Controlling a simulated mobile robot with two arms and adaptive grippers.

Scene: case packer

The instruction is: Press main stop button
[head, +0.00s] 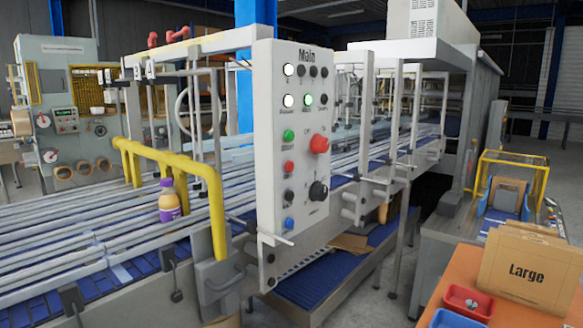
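A grey upright control panel (268,150) with the heading "Main" stands in the middle of the head view, facing me at a slant. On its left column are a green button (289,135), a smaller red button (289,167) below it, a black button (290,195) and a blue button (289,224). A large red mushroom-shaped button (319,143) sits to the right, above a black rotary knob (318,190). The small labels are too blurred to read, so I cannot tell from them which red button is the stop. Neither gripper is in view.
A thin rod (278,240) projects below the buttons. An orange table (455,285) with a "Large" carton (525,268) stands right.

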